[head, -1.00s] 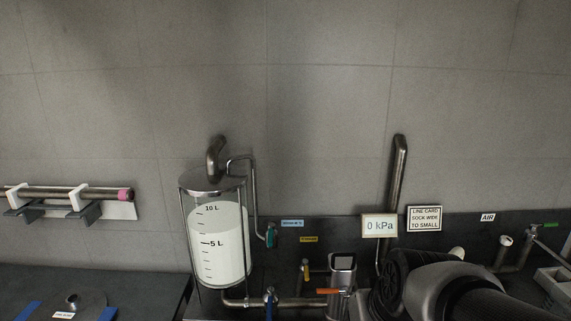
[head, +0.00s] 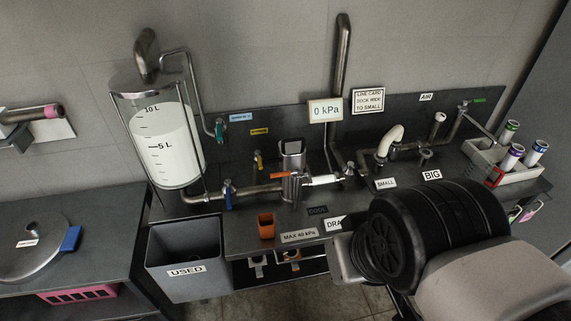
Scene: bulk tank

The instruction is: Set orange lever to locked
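The orange lever (head: 279,174) is a short flat handle on the metal pipe, just left of the small square-topped metal vessel (head: 292,158). It lies nearly level in the head view, roughly along the pipe. I cannot tell from here whether this is its locked position. My arm fills the lower right of the head view, in front of the bench, and is apart from the lever. My gripper does not show.
A clear tank (head: 165,145) of white liquid stands left of the lever. A blue valve handle (head: 228,194) and a yellow handle (head: 258,160) are close by. An orange cup (head: 266,226) and a grey USED bin (head: 186,264) are in front.

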